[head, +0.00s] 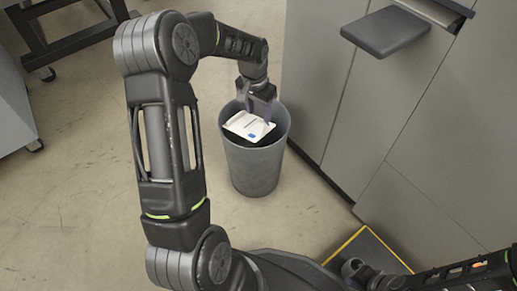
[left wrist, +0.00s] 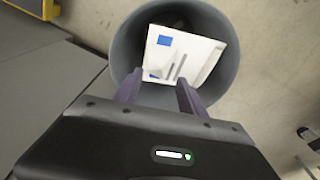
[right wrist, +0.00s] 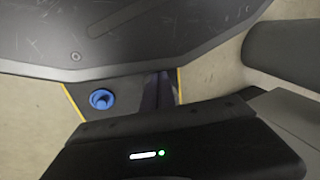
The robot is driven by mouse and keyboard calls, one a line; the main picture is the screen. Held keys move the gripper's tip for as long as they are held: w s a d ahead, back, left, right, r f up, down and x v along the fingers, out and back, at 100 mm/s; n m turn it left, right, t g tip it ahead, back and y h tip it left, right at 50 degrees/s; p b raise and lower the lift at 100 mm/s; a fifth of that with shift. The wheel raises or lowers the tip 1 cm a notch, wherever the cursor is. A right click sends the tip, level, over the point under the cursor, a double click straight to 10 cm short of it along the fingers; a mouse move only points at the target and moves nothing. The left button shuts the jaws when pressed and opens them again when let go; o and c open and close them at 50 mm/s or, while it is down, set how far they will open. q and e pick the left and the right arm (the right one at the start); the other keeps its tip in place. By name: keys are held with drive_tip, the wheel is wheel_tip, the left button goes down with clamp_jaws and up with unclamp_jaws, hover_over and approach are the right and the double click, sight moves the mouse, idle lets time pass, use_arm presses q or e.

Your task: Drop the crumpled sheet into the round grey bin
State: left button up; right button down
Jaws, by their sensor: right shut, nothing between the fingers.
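The sheet (head: 249,126) is white with a blue patch and looks mostly flat. It lies within the mouth of the round grey bin (head: 254,168), and how deep it is I cannot tell. In the left wrist view the sheet (left wrist: 187,57) shows beyond the fingertips, inside the ring of the bin's rim (left wrist: 122,50). My left gripper (head: 258,106) points down over the bin with its fingers apart; it also shows in the left wrist view (left wrist: 158,92). My right gripper (right wrist: 160,92) is shut and empty, away from the bin.
A grey machine cabinet (head: 340,95) with a dark shelf (head: 385,31) stands right of the bin. A yellow-edged panel (head: 372,250) with a blue knob (right wrist: 101,99) lies near my right gripper.

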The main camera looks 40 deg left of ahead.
use_arm(q)
drive_tip(key=o, duration=0.4)
drive_tip(key=shift+c, duration=0.2)
wheel_tip(320, 180, up, 8)
drive_tip(key=s+p, duration=0.1)
drive_tip(key=p, duration=0.2)
drive_tip(key=shift+f, duration=0.15)
idle(0.7)
